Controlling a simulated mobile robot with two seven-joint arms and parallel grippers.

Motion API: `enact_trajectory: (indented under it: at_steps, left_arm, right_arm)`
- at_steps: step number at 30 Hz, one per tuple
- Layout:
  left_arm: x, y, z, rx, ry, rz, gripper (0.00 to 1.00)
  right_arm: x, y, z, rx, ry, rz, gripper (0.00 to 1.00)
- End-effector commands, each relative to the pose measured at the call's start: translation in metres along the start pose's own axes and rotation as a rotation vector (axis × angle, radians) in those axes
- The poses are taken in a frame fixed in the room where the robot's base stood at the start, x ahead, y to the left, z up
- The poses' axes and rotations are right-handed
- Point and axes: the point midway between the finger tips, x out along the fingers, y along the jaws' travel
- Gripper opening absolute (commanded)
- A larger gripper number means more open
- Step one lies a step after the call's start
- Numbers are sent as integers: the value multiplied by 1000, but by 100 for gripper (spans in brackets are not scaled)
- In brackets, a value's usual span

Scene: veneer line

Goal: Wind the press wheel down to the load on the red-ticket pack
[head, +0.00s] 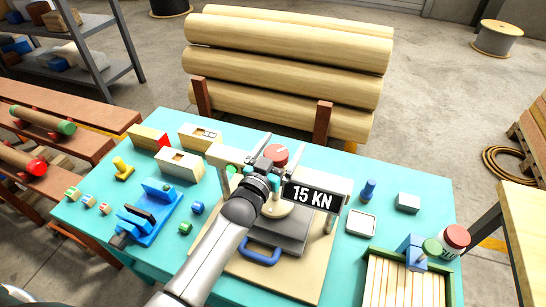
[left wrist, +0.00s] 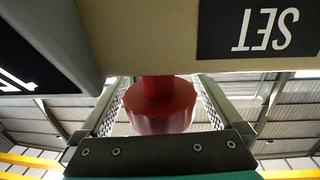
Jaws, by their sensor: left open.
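The press stands on a pale board (head: 232,266) in the middle of the turquoise table, partly hidden behind my left arm. A red round knob (head: 276,153) is at its top, and a cream round part (head: 291,206) sits lower. A black sign reads "15 KN" (head: 314,196). In the left wrist view the red knob (left wrist: 160,105) shows close up, below an upside-down "SET" sign (left wrist: 265,31). A wooden block with a red end (head: 150,138) lies at the table's back left.
Two more wooden blocks (head: 200,137) (head: 180,163), a blue clamp-like fixture (head: 148,219) and small coloured pieces lie left. A crate of slats (head: 368,280) and a red-lidded jar (head: 454,241) stand front right. Logs (head: 290,83) are stacked behind the table.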

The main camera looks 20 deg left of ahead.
Motion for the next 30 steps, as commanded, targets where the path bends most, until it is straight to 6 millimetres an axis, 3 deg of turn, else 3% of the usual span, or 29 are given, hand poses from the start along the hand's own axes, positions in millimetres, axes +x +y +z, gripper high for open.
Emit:
enact_trajectory:
  at_steps: [5, 24, 30]
  left_arm:
    - [-19, 0, 1, 0, -2, 0, 100]
    - [-125, 0, 1, 1, -3, -1, 100]
    - [-144, 0, 0, 1, -1, 0, 100]
  right_arm:
    - [-1, 0, 0, 0, 1, 0, 100]
    - [1, 0, 0, 0, 1, 0, 100]
    - [3, 0, 0, 0, 1, 0, 100]
